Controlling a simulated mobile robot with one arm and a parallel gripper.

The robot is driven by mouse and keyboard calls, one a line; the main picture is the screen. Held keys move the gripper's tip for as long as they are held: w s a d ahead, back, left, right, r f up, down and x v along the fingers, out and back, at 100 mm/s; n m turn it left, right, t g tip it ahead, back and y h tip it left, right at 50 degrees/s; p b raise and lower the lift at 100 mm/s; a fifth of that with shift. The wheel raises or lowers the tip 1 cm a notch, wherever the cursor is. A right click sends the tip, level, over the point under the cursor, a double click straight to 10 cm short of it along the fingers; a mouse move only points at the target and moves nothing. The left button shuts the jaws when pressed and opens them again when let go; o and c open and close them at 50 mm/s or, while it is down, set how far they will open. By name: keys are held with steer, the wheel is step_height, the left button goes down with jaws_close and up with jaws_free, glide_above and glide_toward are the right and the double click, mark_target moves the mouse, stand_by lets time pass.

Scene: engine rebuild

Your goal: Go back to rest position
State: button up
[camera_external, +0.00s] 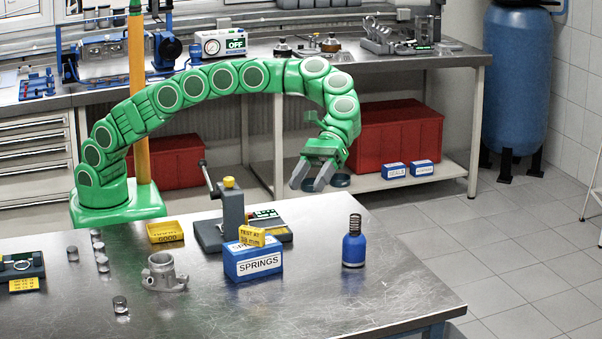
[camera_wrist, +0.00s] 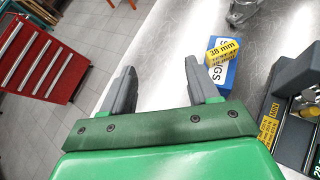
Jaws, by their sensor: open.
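My gripper (camera_external: 312,176) is open and empty, held above the far edge of the steel table (camera_external: 400,290), with its fingers pointing down and to the left. My green arm arches over from its base at the left. In the wrist view the two grey fingers of my gripper (camera_wrist: 163,92) stand apart with only bare table and floor between and beyond them. Neither finger touches anything.
On the table are a blue springs box (camera_external: 252,262), a blue bottle with a spring on top (camera_external: 354,248), a spring tester (camera_external: 233,215), a yellow tray (camera_external: 165,232) and a metal housing (camera_external: 162,272). A workbench (camera_external: 300,65) stands behind.

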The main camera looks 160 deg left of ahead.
steer(key=s+d+r+m+g, duration=0.1)
steer(key=d+r+m+g, duration=0.15)
steer(key=d, duration=0.75)
steer(key=s+d+r+m+g, duration=0.1)
steer(key=d+r+m, duration=0.15)
steer(key=d, duration=0.75)
steer(key=s+d+m+g+y, duration=0.1)
steer(key=s+d+m+g, duration=0.15)
steer(key=s+d, duration=0.45)
steer(key=s+d+m+g+y, duration=0.1)
steer(key=s+d+m, duration=0.25)
steer(key=d, duration=0.55)
steer(key=s+d+f+m+g+y, duration=0.1)
steer(key=s+d+m+y, duration=0.2)
steer(key=s, duration=0.5)
steer(key=s+d+f+m+g, duration=0.1)
steer(key=s+d+m, duration=0.2)
steer(key=s+d, duration=0.35)
steer(key=s+a+f+m+y, duration=0.1)
steer(key=s+f+m+y, duration=0.1)
steer(key=s, duration=0.8)
steer(key=s+a+f+m+y, duration=0.1)
steer(key=s+f+m, duration=0.3)
steer(key=s, duration=0.6)
steer(key=shift+s+a+y, duration=0.15)
steer(key=shift+y, duration=0.45)
